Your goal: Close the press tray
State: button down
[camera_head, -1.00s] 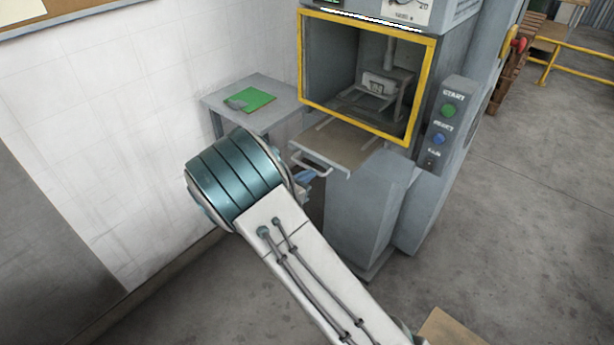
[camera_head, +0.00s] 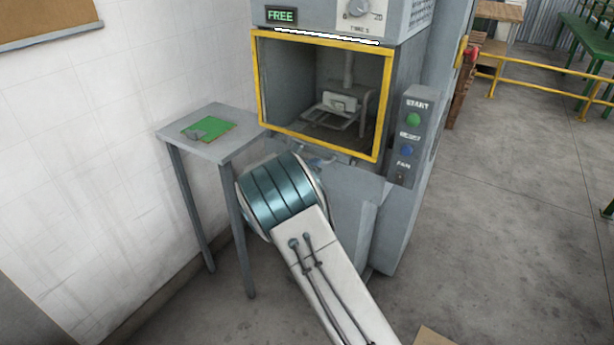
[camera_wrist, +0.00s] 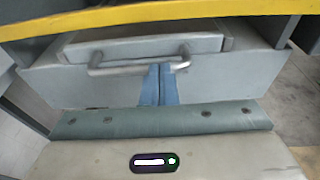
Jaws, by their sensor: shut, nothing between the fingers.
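The press tray (camera_wrist: 140,47) shows in the wrist view as a grey front panel just below the yellow frame, with a pale bar handle (camera_wrist: 120,70) on it. My gripper (camera_wrist: 160,69) is shut and empty. Its two blue fingers are side by side, with their tips at the right part of the handle; I cannot tell if they touch it. In the head view the press (camera_head: 355,185) has its yellow-framed opening (camera_head: 256,85) uncovered, and no tray surface sticks out far in front. My arm hides most of the gripper and part of the tray front there.
A small grey side table (camera_head: 228,145) with a green board (camera_head: 212,130) stands left of the press, close to my arm. A button panel (camera_head: 408,140) is on the press's right. A yellow rail (camera_head: 545,72) stands farther right. The floor to the right is mostly open.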

jog(key=shift+w+d+r, duration=0.15)
jog(key=shift+w+d, duration=0.05)
jog(key=shift+d, duration=0.05)
jog(key=shift+r, duration=0.1)
dwell(0.3)
jog(key=b+v, duration=0.1)
jog(key=v, duration=1.3)
jog(key=s+d+r+m+g, duration=0.2)
jog(key=s+d+m+g, duration=0.3)
jog(key=s+d+m, duration=0.45)
jog(key=s+d+r+m+g, duration=0.2)
jog(key=s+d+m+g, duration=0.3)
jog(key=d, duration=0.7)
jog(key=s+d+r+m+g+y+p, duration=0.1)
jog(key=s+m+y, duration=0.6)
jog(key=s+m, duration=0.9)
jog(key=s+r, duration=0.1)
jog(key=s, duration=0.3)
jog(key=shift+s+r+p, duration=0.2)
jog(key=shift+p, duration=0.15)
